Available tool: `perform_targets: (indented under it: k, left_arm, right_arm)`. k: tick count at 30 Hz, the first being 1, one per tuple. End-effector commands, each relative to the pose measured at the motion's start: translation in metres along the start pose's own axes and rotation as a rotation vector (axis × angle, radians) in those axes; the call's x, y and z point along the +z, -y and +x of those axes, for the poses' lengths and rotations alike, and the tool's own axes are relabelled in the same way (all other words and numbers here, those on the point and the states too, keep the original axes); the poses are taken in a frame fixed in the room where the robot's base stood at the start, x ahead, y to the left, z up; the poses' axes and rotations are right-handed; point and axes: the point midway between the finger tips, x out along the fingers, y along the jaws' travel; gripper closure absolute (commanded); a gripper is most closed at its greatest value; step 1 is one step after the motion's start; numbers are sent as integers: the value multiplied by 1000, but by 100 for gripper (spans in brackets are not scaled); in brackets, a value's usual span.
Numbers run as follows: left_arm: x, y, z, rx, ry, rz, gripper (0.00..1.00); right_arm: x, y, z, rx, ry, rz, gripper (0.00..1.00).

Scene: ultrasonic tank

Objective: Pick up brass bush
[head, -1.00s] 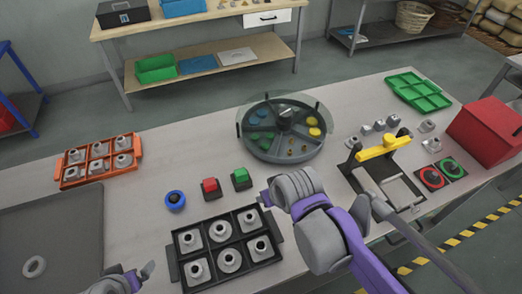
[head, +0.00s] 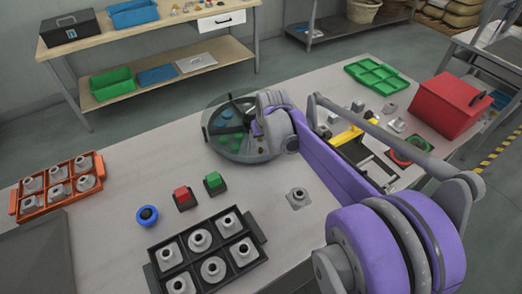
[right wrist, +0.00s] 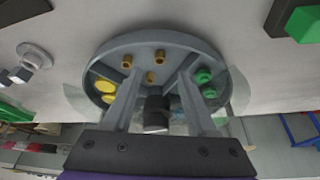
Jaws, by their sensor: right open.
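My left gripper is out of view.
Yellow parts (right wrist: 105,85) and green rings (right wrist: 204,76) share the round tray. A dark knob (right wrist: 156,103) stands between my fingers in the wrist picture. A black tray (head: 262,236), red button (head: 182,195) and green button (head: 214,181) stand near. A yellow-handled fixture (head: 345,137) is right.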

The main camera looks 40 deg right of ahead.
Motion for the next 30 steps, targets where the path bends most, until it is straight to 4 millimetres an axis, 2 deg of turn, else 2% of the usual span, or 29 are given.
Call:
perform_targets:
  k: [4,12,21,30]
  left_arm:
    - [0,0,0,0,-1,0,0]
    - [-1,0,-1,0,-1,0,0]
    - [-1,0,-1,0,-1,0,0]
    - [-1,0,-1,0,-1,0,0]
  right_arm:
    - [0,0,12,0,0,0,43]
    - [0,-2,50,0,0,-1,43]
    - [1,-2,55,0,0,-1,43]
    - [1,-2,54,0,0,-1,97]
